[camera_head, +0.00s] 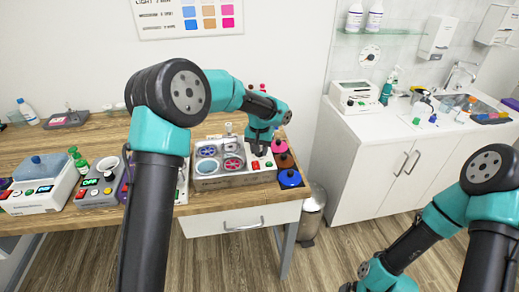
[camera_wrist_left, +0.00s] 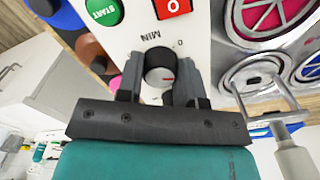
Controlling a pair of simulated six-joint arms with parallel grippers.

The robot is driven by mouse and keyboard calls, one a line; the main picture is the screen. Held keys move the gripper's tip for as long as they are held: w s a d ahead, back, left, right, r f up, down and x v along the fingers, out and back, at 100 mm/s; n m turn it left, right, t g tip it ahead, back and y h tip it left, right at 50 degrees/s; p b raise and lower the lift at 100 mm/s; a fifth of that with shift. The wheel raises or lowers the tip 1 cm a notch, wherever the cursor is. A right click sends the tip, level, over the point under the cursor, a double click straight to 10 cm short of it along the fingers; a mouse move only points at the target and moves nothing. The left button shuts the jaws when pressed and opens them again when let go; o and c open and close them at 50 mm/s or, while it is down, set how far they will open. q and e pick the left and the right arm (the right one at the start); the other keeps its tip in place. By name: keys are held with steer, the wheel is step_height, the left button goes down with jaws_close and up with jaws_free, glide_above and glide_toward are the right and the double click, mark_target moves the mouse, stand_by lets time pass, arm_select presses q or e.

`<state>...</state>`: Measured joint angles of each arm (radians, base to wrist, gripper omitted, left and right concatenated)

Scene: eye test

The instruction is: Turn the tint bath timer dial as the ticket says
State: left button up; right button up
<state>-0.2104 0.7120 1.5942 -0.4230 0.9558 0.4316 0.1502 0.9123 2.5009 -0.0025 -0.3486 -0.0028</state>
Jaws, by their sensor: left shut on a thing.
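The tint bath (camera_head: 235,182) is a grey unit with round wells on the wooden bench, near the middle of the head view. My left gripper (camera_head: 259,151) is shut on the dial, one finger on each side. My gripper hides the dial in the head view. My right gripper is out of view.
A wall chart (camera_head: 188,16) hangs above. A bin (camera_head: 312,215) stands between the bench and the white sink counter (camera_head: 365,135).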

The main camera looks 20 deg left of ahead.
arm_select(q)
steer(key=o, duration=0.9)
steer(key=shift+o, duration=0.2)
steer(key=shift+r, duration=0.15)
step_height(320, 180, up, 17)
